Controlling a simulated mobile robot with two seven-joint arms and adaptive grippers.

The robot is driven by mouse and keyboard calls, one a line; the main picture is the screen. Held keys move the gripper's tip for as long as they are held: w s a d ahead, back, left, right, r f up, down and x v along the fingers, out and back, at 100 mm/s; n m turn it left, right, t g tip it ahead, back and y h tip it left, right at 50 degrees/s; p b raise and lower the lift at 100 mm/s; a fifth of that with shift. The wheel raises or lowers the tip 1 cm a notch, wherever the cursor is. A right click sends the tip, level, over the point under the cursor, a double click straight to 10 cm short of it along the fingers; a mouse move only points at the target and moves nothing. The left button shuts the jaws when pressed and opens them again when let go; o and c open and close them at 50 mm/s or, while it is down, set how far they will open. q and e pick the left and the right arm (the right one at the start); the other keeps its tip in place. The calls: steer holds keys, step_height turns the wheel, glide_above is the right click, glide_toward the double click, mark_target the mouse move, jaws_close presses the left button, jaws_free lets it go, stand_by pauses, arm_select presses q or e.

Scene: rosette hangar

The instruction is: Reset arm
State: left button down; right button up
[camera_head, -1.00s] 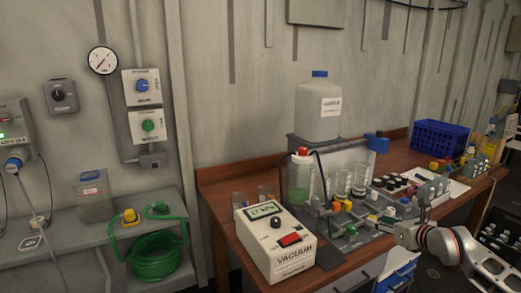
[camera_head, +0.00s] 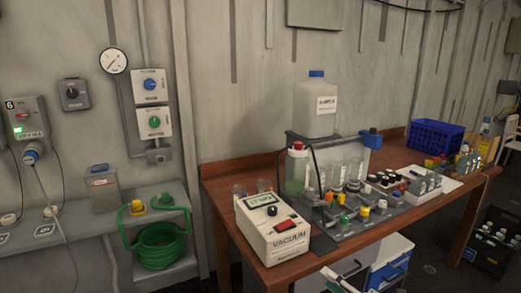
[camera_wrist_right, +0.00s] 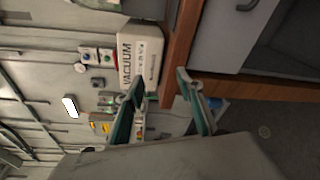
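My right gripper (camera_wrist_right: 159,82) shows in the right wrist view with its two green-grey fingers spread apart and nothing between them. Beyond the fingers are the white vacuum unit (camera_wrist_right: 140,52) and the wooden bench edge (camera_wrist_right: 182,50), seen sideways. In the head view, only a small grey part of my right gripper (camera_head: 342,276) shows at the bottom edge, in front of the bench and below its top. My left gripper is in neither current view.
The wooden bench (camera_head: 225,187) carries the vacuum box (camera_head: 272,228), a rack of bottles and vials, a white jug (camera_head: 315,108) and a blue basket (camera_head: 436,137). A blue-and-white box (camera_head: 391,266) stands below. A green hose coil (camera_head: 160,246) lies on the left shelf.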

steer(key=s+f+m+g+h, duration=0.1)
steer(key=s+f+m+h, duration=0.2)
steer(key=s+f+m, duration=0.6)
steer(key=s+f+m+g+h, duration=0.2)
steer(key=s+f+m, duration=0.8)
steer(key=s+m, duration=0.5)
steer(key=shift+s+f+m+h, duration=0.2)
steer(key=shift+s+m+h, duration=0.1)
steer(key=shift+s+h, duration=0.8)
